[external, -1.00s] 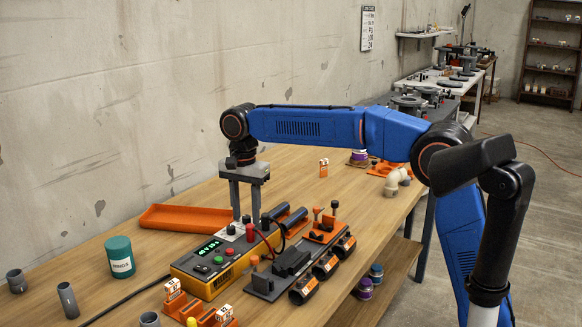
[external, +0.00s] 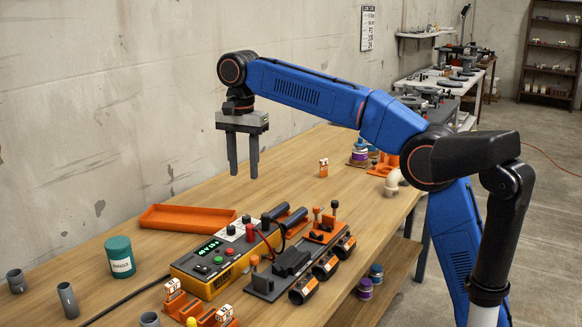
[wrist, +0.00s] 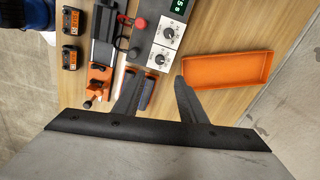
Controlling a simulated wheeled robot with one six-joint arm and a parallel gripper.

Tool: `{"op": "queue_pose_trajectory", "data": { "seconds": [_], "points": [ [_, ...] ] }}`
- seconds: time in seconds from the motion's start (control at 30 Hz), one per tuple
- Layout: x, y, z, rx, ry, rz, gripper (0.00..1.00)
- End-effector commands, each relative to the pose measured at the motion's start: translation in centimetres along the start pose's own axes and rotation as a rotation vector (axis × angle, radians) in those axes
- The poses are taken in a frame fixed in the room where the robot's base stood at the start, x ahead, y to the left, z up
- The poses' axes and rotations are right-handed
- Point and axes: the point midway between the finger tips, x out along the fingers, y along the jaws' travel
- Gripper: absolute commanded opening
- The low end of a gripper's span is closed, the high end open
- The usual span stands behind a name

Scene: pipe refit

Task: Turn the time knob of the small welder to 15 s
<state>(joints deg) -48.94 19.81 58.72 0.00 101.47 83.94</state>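The small welder (external: 205,284) is a yellow box with a dark top on the bench, with a lit green display (external: 208,248). In the wrist view the display (wrist: 179,7) is cut off, and only "5 s" shows at its end. Two dark knobs on white dial plates sit at its back end, one farther back (external: 246,219) and one nearer the display (external: 231,230). Both show in the wrist view, one upper (wrist: 168,32) and one lower (wrist: 160,59); their labels are too small to read. My gripper (external: 243,175) is open and empty, pointing down, well above the knobs.
An orange tray (external: 187,218) lies beside the welder on the wall side. A clamp fixture (external: 290,262) with several dark cylinders stands on the other side. A teal tin (external: 119,257) and grey pipe pieces (external: 68,300) stand nearer the camera. The bench behind is mostly clear.

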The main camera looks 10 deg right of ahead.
Motion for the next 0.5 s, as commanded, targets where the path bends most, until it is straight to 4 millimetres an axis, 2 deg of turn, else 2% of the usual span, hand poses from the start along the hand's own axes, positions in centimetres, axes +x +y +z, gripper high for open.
{"op": "queue_pose_trajectory", "data": {
  "seconds": [0.1, 0.2, 0.5],
  "points": [
    [-1.9, -0.1, 0.0, 0.000, 0.000, -0.002, 0.38],
    [-2.9, -0.1, 0.0, 0.000, 0.000, -0.001, 0.38],
    [-4.0, 0.0, 0.0, 0.000, 0.000, 0.000, 0.38]
  ]
}}
